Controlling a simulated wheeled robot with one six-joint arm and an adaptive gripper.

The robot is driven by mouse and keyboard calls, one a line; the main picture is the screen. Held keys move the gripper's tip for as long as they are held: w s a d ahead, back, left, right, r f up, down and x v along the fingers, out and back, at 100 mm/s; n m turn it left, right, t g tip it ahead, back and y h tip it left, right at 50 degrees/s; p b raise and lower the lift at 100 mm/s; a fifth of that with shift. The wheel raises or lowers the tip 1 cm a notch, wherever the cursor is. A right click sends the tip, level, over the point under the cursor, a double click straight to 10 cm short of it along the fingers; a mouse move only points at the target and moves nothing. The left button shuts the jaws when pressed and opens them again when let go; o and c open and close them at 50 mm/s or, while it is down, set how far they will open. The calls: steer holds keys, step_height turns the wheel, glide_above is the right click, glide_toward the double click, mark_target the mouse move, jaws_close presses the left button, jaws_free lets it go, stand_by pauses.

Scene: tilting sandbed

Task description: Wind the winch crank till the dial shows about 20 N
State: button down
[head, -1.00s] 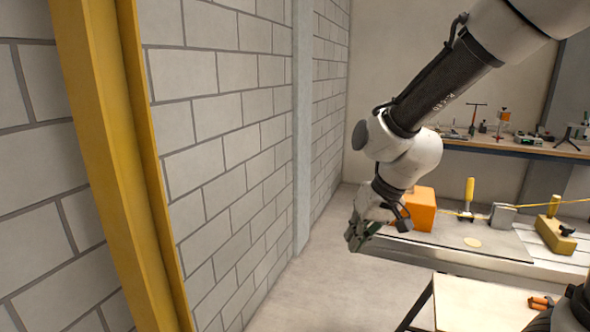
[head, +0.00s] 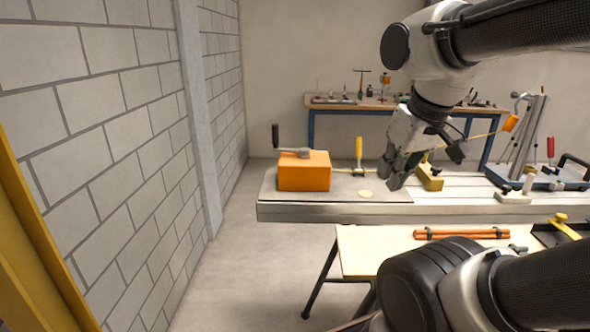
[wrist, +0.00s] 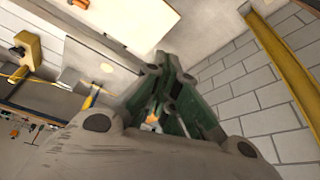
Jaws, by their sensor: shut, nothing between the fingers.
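The orange winch box (head: 304,173) stands at the left end of the bed in the head view. Its crank is a grey arm (head: 291,151) on top with an upright dark handle (head: 276,136) at the left end. My gripper (head: 392,182) hangs right of the box, apart from the crank, pointing down. In the wrist view its green-grey fingers (wrist: 165,66) are shut and empty. I cannot make out a dial or its reading.
A yellow-handled part (head: 359,152) and a yellow block (head: 430,178) stand along the long bed (head: 330,212). A low bench (head: 375,262) with orange bars (head: 460,234) is in front. A block wall (head: 110,130) rises at the left; floor between is clear.

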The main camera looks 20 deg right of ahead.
steer(key=c, duration=2.2)
jaws_free()
steer(key=o, duration=0.3)
steer(key=shift+w, duration=0.15)
steer(key=o, duration=0.6)
steer(key=shift+t, duration=0.7)
steer(key=w, duration=0.6)
steer(key=shift+a, duration=0.2)
steer(key=n+t+y, duration=0.2)
steer(key=t, duration=1)
glide_toward(277, 130)
steer(key=w, duration=0.3)
steer(key=shift+f, duration=0.15)
steer(key=shift+w+a, duration=0.1)
steer(key=shift+w, duration=0.1)
steer(key=shift+y, duration=0.3)
steer(key=w, duration=0.5)
steer(key=w+a, duration=0.1)
steer(key=w, duration=0.1)
steer(key=shift+w, duration=0.4)
steer(key=shift+c, duration=0.2)
